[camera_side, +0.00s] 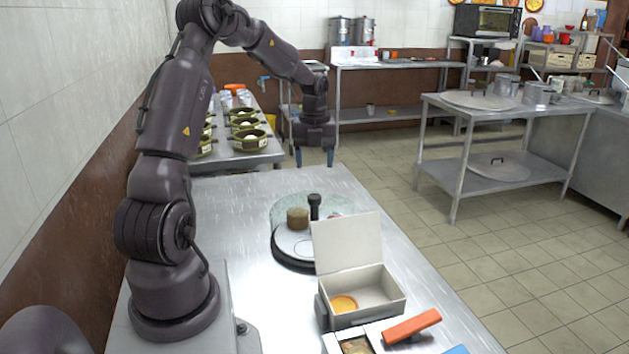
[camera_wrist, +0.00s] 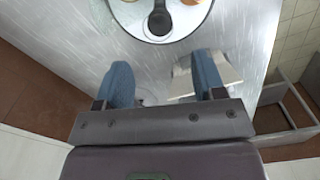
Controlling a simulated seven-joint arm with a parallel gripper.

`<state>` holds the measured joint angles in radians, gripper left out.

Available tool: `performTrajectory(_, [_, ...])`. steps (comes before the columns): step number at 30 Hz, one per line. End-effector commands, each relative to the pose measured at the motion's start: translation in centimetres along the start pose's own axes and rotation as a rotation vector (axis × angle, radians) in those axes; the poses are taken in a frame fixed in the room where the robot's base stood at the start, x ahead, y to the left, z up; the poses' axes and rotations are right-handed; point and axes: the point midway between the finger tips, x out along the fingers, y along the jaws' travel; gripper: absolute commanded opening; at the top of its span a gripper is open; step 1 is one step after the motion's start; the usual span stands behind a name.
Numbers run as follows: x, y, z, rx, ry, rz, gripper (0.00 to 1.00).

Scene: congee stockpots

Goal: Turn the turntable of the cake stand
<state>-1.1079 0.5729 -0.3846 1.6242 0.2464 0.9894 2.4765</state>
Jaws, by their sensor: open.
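The cake stand's round turntable (camera_side: 290,246) sits on the metal table, with a white top and a dark rim or base. A black upright knob (camera_side: 314,207) rises from it, and a brown cake-like piece (camera_side: 297,218) is on it. A clear, glassy disc or cover shows at its back. In the wrist view the turntable (camera_wrist: 185,22) is at the top edge, partly cut off, with the black knob (camera_wrist: 159,21) on it. My gripper (camera_side: 314,160) hangs above the table's far end, beyond the turntable and clear of it. Its blue fingers (camera_wrist: 161,72) are apart and empty.
An open white box (camera_side: 382,291) holding an orange tart (camera_side: 344,303) stands close in front of the turntable. An orange-topped item (camera_side: 412,326) lies nearer the front. Green bowls (camera_side: 246,140) stand on a farther table. The metal table left of the turntable is clear.

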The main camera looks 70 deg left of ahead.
Motion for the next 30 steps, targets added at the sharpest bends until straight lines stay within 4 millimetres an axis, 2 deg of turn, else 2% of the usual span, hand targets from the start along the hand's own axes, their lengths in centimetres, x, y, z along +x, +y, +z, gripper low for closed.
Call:
performTrajectory(3, [-2.1, 0.0, 0.1, 0.001, -0.004, -0.002, 0.63])
performTrajectory(9, [-3.7, 0.0, 0.0, 0.001, -0.001, 0.0, 0.63])
performTrajectory(25, [-3.8, 0.0, 0.0, -0.011, 0.0, 0.0, 0.63])
performTrajectory(28, [-3.7, 0.0, 0.0, -0.095, -0.002, -0.002, 0.63])
performTrajectory(30, [-3.6, -0.1, 0.0, -0.219, -0.002, -0.007, 0.63])
